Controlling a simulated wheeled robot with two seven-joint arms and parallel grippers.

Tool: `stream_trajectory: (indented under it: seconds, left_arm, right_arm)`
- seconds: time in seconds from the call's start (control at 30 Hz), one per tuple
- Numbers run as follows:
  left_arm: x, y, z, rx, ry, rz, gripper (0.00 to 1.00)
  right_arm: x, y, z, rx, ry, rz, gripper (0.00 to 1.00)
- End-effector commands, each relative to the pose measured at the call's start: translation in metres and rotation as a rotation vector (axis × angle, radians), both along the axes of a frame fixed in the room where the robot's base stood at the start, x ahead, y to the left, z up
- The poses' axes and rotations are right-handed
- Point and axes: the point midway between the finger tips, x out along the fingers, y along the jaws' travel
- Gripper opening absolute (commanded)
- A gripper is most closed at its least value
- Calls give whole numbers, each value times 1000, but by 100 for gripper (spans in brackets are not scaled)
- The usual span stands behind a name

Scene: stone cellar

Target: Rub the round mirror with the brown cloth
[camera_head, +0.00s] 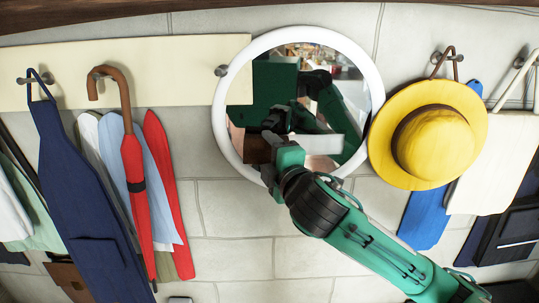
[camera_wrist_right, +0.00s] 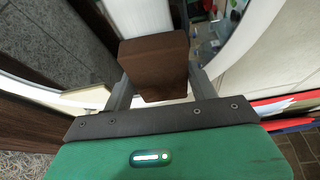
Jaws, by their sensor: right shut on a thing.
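The round mirror (camera_head: 290,78) with a thick white rim hangs on the stone wall, in the middle of the head view. Part of its rim shows in the wrist view (camera_wrist_right: 247,48). My right gripper (camera_head: 270,143) reaches up from the lower right to the mirror's lower left part. It is shut on the brown cloth (camera_head: 255,150), which looks like a folded block between the fingers in the wrist view (camera_wrist_right: 154,62). The cloth is over the glass near the lower left rim; I cannot tell whether it touches. My left gripper is not directly in view.
A yellow hat (camera_head: 436,143) hangs close to the mirror's right rim. A red umbrella (camera_head: 134,180) and a dark blue apron (camera_head: 80,190) hang on the left. A cream board (camera_head: 150,72) with pegs runs behind the mirror's left side. The wall below the mirror is bare.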

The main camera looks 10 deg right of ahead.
Motion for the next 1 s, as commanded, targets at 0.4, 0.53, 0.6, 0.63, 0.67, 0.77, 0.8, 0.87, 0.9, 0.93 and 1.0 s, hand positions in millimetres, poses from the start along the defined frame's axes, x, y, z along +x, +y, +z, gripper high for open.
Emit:
stream_trajectory:
  seconds: [0.4,0.53,0.6,0.63,0.67,0.77,0.8,0.87,0.9,0.93,1.0]
  left_arm:
    - [0,0,2,0,0,0,32]
    - [0,0,2,0,0,0,32]
    - [0,1,4,1,0,0,32]
    - [0,1,4,1,0,0,32]
    - [0,1,5,1,0,0,32]
    - [0,1,8,1,0,-1,32]
    - [0,1,8,1,0,-1,32]
    - [0,1,9,1,0,-1,32]
    - [0,1,10,1,0,-1,32]
    - [0,1,10,1,0,-1,32]
    - [0,1,10,1,0,-1,32]
  right_arm:
    - [8,-2,0,0,0,0,40]
    - [7,-4,0,0,0,-1,40]
    - [6,-8,0,-1,1,-2,40]
    - [6,-10,0,-1,1,-2,40]
    - [5,-12,1,-1,1,-2,40]
    - [3,-20,1,-2,0,-1,40]
    - [2,-24,1,-2,0,-2,40]
    - [1,-30,1,-1,1,-2,40]
    - [0,-32,1,-2,1,-2,40]
    - [-1,-34,0,-1,1,-1,40]
    - [-1,-36,0,0,0,0,40]
